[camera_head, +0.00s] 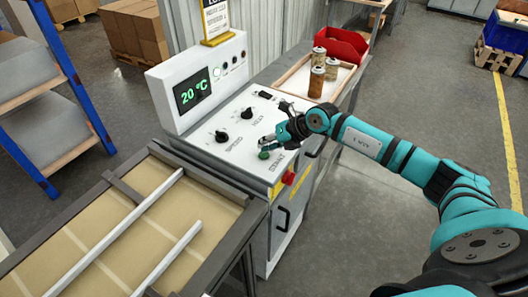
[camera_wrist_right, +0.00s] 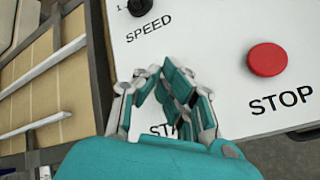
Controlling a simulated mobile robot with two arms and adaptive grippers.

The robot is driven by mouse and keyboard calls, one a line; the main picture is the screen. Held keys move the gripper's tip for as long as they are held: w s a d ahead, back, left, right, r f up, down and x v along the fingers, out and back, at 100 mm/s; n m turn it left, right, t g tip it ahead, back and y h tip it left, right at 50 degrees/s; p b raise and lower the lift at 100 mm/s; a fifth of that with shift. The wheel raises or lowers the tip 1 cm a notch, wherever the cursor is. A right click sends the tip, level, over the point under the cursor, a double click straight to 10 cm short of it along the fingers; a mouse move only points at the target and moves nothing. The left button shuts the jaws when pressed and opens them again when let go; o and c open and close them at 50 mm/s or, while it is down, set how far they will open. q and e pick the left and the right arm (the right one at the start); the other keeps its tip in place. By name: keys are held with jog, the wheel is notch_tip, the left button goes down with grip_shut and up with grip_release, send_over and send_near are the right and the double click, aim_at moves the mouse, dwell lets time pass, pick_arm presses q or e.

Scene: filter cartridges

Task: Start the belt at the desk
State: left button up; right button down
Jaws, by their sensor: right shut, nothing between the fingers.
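The white control desk (camera_head: 225,139) has a display reading 20 °C (camera_head: 191,90), a SPEED knob (camera_head: 221,136), a HEAT knob (camera_head: 247,113), a green START button (camera_head: 263,155) and a red STOP button (camera_head: 289,177). My right gripper (camera_head: 267,141) is shut and empty, low over the panel right beside the START button. I cannot tell whether it touches it. In the right wrist view the shut fingers (camera_wrist_right: 166,72) cover the button and part of the START lettering; the STOP button (camera_wrist_right: 267,59) is clear of them. The belt (camera_head: 130,235) lies left of the desk. My left gripper is out of view.
Metal guide rails (camera_head: 150,206) run along the belt. A blue shelf rack (camera_head: 62,50) stands at left.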

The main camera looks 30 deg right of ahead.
jog(key=shift+r, duration=0.35)
notch_tip(320, 180, up, 5)
jog(key=p, duration=0.4)
jog(key=shift+f, duration=0.1)
dwell(0.3)
dwell(0.3)
